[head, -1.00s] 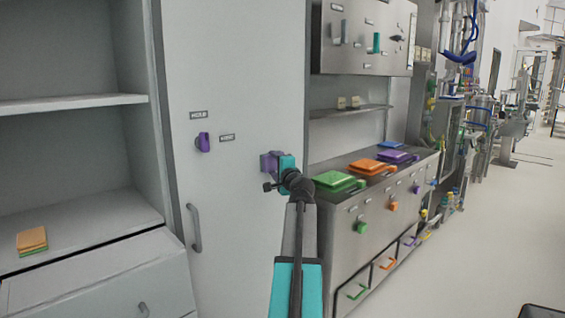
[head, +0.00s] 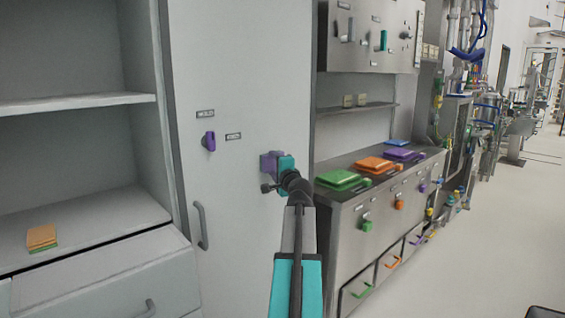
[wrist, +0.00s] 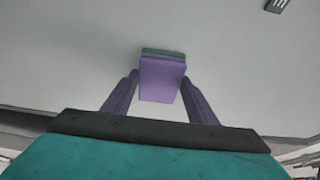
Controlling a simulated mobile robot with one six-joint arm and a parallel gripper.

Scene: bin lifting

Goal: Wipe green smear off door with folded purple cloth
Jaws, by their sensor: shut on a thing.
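My gripper (head: 268,164) is shut on a folded purple cloth (wrist: 161,78) and holds it in front of the tall grey door (head: 240,75), near its right edge. In the wrist view the cloth sits between the two purple fingers (wrist: 161,90). A dark green strip (wrist: 163,51) shows along the cloth's far edge. I cannot tell whether it is the smear on the door or part of the cloth. No other green mark shows on the door. Whether the cloth touches the door is unclear.
The door has a grey handle (head: 202,225) and a purple knob (head: 209,141). An open shelf at left holds an orange and green folded stack (head: 42,237). At right, a metal bench carries green (head: 340,179), orange (head: 374,165) and purple (head: 402,155) lids. Open floor lies further right.

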